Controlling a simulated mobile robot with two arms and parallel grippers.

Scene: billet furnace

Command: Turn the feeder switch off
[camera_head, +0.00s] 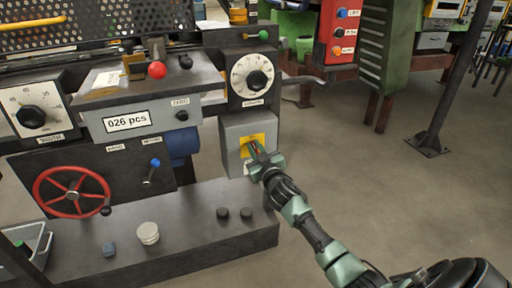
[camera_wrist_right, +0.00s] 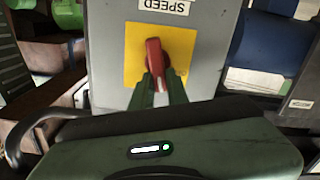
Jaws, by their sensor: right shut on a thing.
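The feeder switch is a red rotary handle (camera_wrist_right: 155,52) on a yellow square plate (camera_wrist_right: 134,65), on the front of a grey box (camera_head: 233,131). In the right wrist view the handle points nearly straight up with a slight tilt. My right gripper (camera_wrist_right: 159,84) has its two green fingers on either side of the handle's lower part and is shut on it. In the head view the right gripper (camera_head: 259,155) reaches the plate from the lower right and hides most of the handle. My left gripper is in neither view.
A dial (camera_head: 257,80) sits above the switch box. A red handwheel (camera_head: 72,193) and a blue-knobbed lever (camera_head: 154,164) are on the left. A dark ledge (camera_head: 190,230) below holds small round parts. The floor (camera_head: 400,210) to the right is mostly clear.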

